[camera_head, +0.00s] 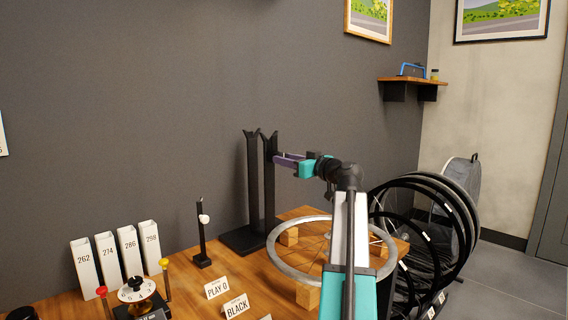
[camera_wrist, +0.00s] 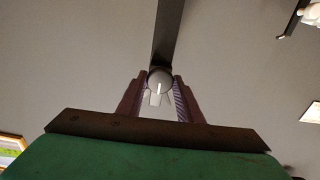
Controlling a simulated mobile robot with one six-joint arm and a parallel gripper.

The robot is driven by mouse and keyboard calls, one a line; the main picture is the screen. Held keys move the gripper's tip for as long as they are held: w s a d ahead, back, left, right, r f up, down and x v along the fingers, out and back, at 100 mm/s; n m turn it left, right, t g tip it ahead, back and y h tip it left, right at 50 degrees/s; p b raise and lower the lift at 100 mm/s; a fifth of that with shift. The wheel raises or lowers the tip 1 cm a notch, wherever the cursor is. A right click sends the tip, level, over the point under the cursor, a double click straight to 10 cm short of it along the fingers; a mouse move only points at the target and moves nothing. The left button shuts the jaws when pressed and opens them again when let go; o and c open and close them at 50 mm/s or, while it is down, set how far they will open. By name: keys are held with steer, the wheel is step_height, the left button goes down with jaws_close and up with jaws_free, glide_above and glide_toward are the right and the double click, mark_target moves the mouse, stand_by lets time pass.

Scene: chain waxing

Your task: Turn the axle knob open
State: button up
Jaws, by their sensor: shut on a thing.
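The axle knob (camera_wrist: 160,76) shows in the wrist view as a small round grey cap with a white mark. It sits against a dark upright post (camera_wrist: 168,35). My gripper (camera_wrist: 161,84) has its two fingers on either side of the knob and is shut on it. In the head view my gripper (camera_head: 281,159) reaches left to the right-hand post of a black two-post stand (camera_head: 254,195), near its top. The knob cannot be made out in the head view.
A spoked wheel rim (camera_head: 277,270) lies on wooden blocks on the bench below my arm. A small black post with a white disc (camera_head: 203,219), label cards (camera_head: 217,288), numbered white boxes (camera_head: 108,258) and a dial device (camera_head: 137,290) stand left. Black wheels (camera_head: 452,215) stand at right.

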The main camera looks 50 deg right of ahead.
steer(key=o, duration=1)
steer(key=shift+o, duration=0.2)
steer(key=s+a+p, duration=0.1)
steer(key=s+p, duration=0.3)
steer(key=s, duration=1)
steer(key=shift+w, duration=0.1)
